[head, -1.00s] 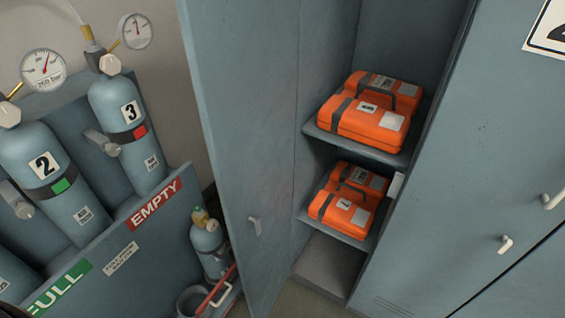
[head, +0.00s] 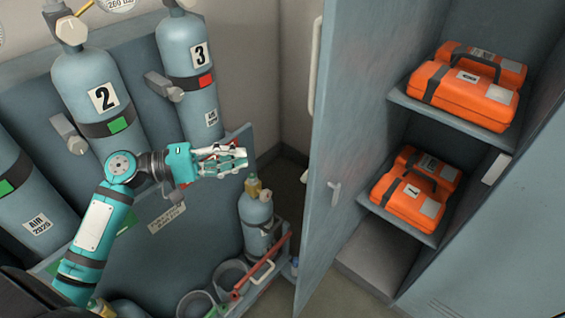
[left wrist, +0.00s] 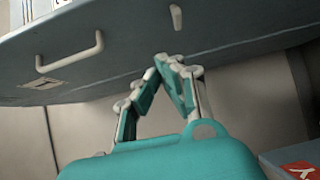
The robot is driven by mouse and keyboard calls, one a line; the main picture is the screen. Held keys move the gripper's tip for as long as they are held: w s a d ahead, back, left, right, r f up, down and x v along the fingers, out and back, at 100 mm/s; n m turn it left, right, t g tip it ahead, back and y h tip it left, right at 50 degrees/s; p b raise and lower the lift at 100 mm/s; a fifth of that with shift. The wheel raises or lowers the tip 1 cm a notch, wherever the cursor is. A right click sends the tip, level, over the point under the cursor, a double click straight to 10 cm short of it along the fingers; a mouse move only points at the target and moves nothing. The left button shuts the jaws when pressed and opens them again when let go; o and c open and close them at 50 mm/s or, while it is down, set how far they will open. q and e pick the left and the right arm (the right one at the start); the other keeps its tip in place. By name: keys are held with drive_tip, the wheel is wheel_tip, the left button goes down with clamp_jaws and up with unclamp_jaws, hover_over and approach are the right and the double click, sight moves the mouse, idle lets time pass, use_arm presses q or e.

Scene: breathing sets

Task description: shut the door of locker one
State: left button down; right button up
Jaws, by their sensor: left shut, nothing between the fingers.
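The grey-blue door (head: 358,130) of the open locker stands swung out to the left in the head view, with a pale handle (head: 315,65) on its outer side and a small latch (head: 335,192). Inside the locker are orange cases on an upper shelf (head: 440,115) and a lower one. My left gripper (head: 243,158) is shut and empty, left of the door and apart from it, in front of the cylinder rack. In the left wrist view the shut fingertips (left wrist: 165,62) show below a grey panel (left wrist: 125,50) with a white handle, probably this door. My right gripper is out of view.
A rack (head: 120,265) of numbered gas cylinders fills the left. A small cylinder (head: 257,222), a red bar (head: 262,268) and grey rings stand low between the rack and the door. A neighbouring locker front (head: 500,250) is at the right.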

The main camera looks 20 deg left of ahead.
use_arm(q)
drive_tip(key=s+r, duration=0.1)
drive_tip(key=r, duration=0.1)
drive_tip(key=p, duration=0.5)
approach(338, 148)
drive_tip(key=w+d+f, duration=0.2)
drive_tip(key=w, duration=0.1)
drive_tip(key=shift+s+d+m+g+h, duration=0.1)
drive_tip(key=shift+d+m+g+h, duration=0.05)
drive_tip(key=shift+m+g+h, duration=0.2)
drive_tip(key=shift+f, duration=0.1)
drive_tip(key=shift+d, duration=0.1)
